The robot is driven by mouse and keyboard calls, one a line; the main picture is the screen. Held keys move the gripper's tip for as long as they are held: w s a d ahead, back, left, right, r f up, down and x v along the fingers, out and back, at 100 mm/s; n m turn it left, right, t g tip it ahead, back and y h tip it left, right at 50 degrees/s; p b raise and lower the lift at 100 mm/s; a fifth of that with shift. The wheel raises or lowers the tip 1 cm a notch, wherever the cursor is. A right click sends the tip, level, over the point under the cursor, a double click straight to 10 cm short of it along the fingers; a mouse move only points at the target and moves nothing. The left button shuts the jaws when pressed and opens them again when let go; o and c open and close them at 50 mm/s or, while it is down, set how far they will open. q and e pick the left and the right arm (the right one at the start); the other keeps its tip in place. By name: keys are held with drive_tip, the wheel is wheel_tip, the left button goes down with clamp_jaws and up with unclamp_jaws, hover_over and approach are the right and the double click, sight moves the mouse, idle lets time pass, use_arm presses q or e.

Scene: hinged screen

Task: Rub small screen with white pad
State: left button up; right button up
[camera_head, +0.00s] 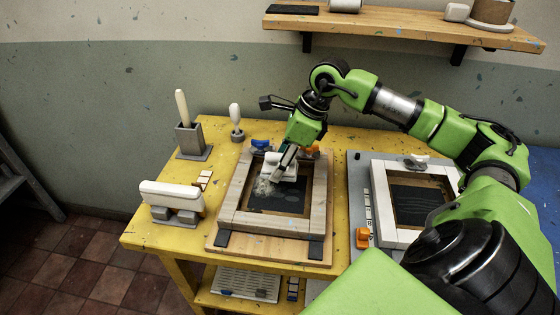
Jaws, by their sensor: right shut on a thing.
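My right gripper (287,160) reaches down from the right and is shut on the white pad (272,170). The pad is at the far part of a wood-framed screen (232,205), over its dark mesh. The gripper partly hides the pad, and I cannot tell whether the pad touches the mesh. A pale, speckled patch shows on the mesh beside the pad. A second screen with a white frame (388,229) lies to the right on a grey board, partly hidden by my right arm. My left gripper is out of view.
On the yellow table (222,127), a white-topped tool (172,196) rests at left. A grey holder (190,141) with a pale handle and a white-knobbed tool (236,122) stand behind. An orange clamp (362,238) sits by the white frame. A wooden shelf (400,27) overhangs the back.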

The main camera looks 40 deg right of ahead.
sight(270, 153)
drive_tip(key=shift+w+a+r+p, duration=0.3)
drive_tip(key=shift+w+a+p, duration=0.3)
drive_tip(key=shift+w+p, duration=0.05)
drive_tip(key=shift+w+a+f+p, duration=0.15)
drive_tip(key=shift+w+a+p, duration=0.15)
drive_tip(key=shift+w+a, duration=0.3)
drive_tip(key=shift+w+a+p, duration=0.3)
drive_tip(key=shift+w+p, duration=0.05)
drive_tip(key=shift+w, duration=0.1)
drive_tip(key=shift+w+a, duration=0.7)
drive_tip(key=shift+w, duration=0.2)
drive_tip(key=shift+p, duration=0.3)
wheel_tip(270, 153, up, 6)
drive_tip(key=p, duration=0.3)
drive_tip(key=shift+p, duration=0.3)
